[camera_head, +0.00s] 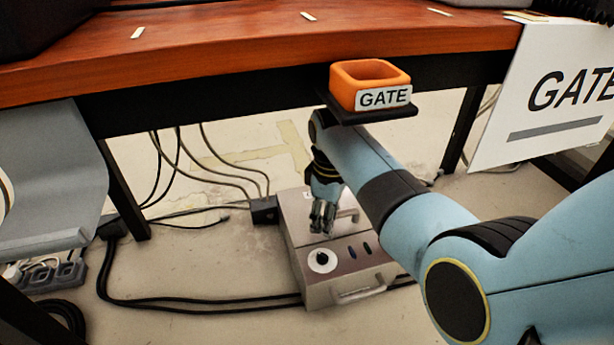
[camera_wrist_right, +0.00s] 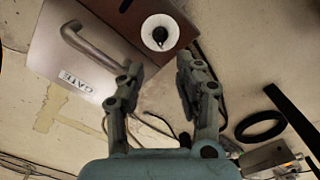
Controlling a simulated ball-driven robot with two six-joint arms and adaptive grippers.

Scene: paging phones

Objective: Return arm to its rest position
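My right arm (camera_head: 370,165) reaches from the lower right toward the table's front. Its right gripper (camera_head: 322,222) points down above a metal box (camera_head: 300,215) on the floor. In the right wrist view the right gripper (camera_wrist_right: 158,75) has its fingers spread apart with nothing between them. The box (camera_wrist_right: 95,55) shows there beyond the fingers, with a handle, a GATE label and a white dial (camera_wrist_right: 160,33). I cannot tell the exact height of the gripper over the box. My left gripper is not in view.
An orange bin (camera_head: 370,85) labelled GATE sits on a black bracket at the wooden table (camera_head: 230,45) edge, close above my right arm. A white GATE sign (camera_head: 540,110) hangs at right. Black cables (camera_head: 190,307) run across the floor. Grey sheeting (camera_head: 50,175) is at left.

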